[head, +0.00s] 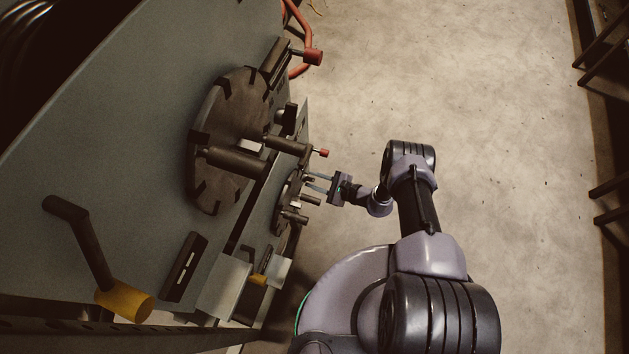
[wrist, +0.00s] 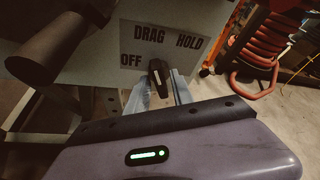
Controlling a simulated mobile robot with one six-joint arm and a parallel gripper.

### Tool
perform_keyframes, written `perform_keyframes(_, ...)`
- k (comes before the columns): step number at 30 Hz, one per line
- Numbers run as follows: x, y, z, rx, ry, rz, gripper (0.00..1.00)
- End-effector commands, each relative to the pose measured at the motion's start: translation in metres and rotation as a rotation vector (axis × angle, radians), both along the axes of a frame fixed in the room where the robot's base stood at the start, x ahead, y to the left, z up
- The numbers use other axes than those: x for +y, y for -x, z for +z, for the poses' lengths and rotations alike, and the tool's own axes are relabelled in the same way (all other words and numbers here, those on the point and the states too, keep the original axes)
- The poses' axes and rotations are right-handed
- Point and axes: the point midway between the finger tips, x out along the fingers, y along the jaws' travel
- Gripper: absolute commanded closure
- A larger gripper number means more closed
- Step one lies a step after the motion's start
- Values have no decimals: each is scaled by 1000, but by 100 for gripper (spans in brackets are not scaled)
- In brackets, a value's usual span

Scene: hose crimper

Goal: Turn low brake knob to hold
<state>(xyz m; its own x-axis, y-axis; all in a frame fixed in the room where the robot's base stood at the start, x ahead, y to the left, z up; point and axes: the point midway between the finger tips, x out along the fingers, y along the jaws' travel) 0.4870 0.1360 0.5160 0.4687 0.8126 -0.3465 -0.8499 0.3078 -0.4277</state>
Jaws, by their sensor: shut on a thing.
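The low brake knob (wrist: 157,73) is a small dark lever-shaped knob in the wrist view. It stands in front of a pale label plate (wrist: 165,48) marked OFF, DRAG and HOLD. The knob's upper end points roughly up toward DRAG, with OFF at its left and HOLD to its upper right. My gripper (wrist: 160,92) is shut on the knob, a pale finger on either side. In the head view my gripper (head: 317,182) reaches left to the lower part of the machine's side. The knob cannot be made out clearly there.
The machine's large dark disc (head: 232,135) and a red-tipped handle (head: 322,153) are close above my gripper. A yellow-ended crank (head: 124,302) is at lower left. A coiled red hose (wrist: 257,55) hangs at right in the wrist view. The concrete floor (head: 490,110) at right is clear.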

Motion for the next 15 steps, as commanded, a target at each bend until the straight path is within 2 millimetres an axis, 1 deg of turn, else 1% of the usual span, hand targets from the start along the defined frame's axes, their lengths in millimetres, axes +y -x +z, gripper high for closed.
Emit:
perform_keyframes(3, -1, -1, -4, 69, -25, 0, 100)
perform_keyframes(15, -2, -3, -5, 415, -150, -1, 100)
